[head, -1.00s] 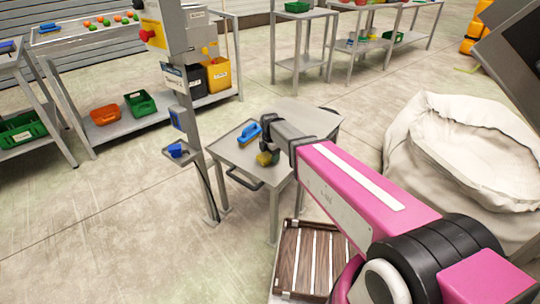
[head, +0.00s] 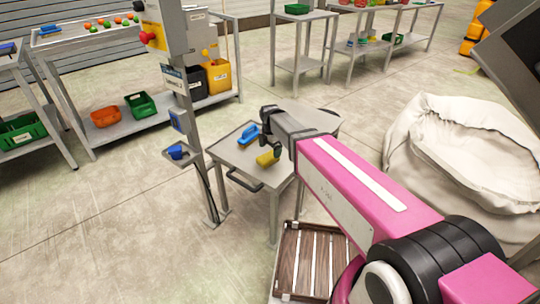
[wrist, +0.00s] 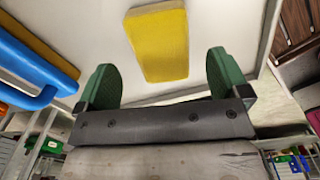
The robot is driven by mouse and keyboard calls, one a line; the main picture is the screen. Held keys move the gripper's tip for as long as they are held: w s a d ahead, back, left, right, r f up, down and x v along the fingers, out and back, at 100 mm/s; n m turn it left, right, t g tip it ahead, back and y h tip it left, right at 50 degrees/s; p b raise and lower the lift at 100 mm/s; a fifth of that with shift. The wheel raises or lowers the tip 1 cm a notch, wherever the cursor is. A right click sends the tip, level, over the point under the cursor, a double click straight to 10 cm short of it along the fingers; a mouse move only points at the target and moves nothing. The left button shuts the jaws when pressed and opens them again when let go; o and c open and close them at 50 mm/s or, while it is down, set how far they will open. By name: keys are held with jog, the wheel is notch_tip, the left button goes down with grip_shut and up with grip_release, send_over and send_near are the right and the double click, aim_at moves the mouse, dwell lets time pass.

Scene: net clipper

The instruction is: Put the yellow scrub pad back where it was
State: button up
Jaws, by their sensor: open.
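The yellow scrub pad (head: 268,158) lies on the top of the small grey cart (head: 228,154), near its front edge. In the wrist view the pad (wrist: 158,42) lies ahead of and between the fingers, with visible gaps to both. My gripper (head: 270,130) is open and empty above the cart top. In the wrist view my gripper (wrist: 160,80) shows two green fingertips spread apart. A blue brush (head: 249,134) lies on the cart to the left of the pad, and it also shows in the wrist view (wrist: 25,68).
A grey post with a small shelf (head: 180,155) holding a blue item stands left of the cart. A large white sack (head: 465,150) is at the right. A brown slatted crate (head: 305,262) sits low in front. Open floor lies at the left front.

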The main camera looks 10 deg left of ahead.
aim_at(270, 155)
notch_tip(270, 155, up, 7)
jog(key=s+d+f+m, duration=0.2)
jog(key=s+d+m, duration=0.2)
jog(key=d+m, duration=0.5)
jog(key=s+d+f+m, duration=0.3)
jog(key=d+m, duration=0.6)
jog(key=d, duration=0.5)
jog(key=s+d+f+m, duration=0.2)
jog(key=s+d+m, duration=0.3)
jog(key=d+m, duration=0.4)
jog(key=d, duration=0.3)
jog(key=shift+d+f+m, duration=0.2)
jog(key=shift+f+m, duration=0.1)
jog(key=shift+m, duration=0.1)
